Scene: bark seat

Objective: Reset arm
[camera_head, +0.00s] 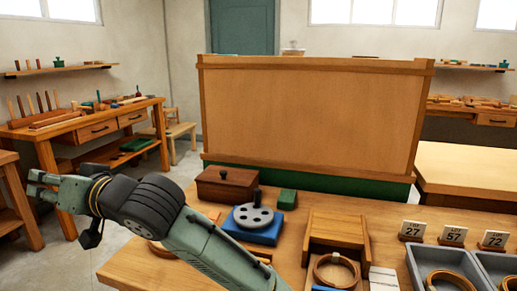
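My gripper (36,186) is at the left of the head view, at the end of my green and black arm, which reaches up and left from the bottom of the view. Its fingers point left and look apart, with nothing seen between them. It is off the left side of the front workbench (135,268), in front of the floor and the left-hand table, and touches nothing that I can see. My arm hides part of the bench's left side.
A wooden panel (310,115) stands behind. A tool table (60,132) is left.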

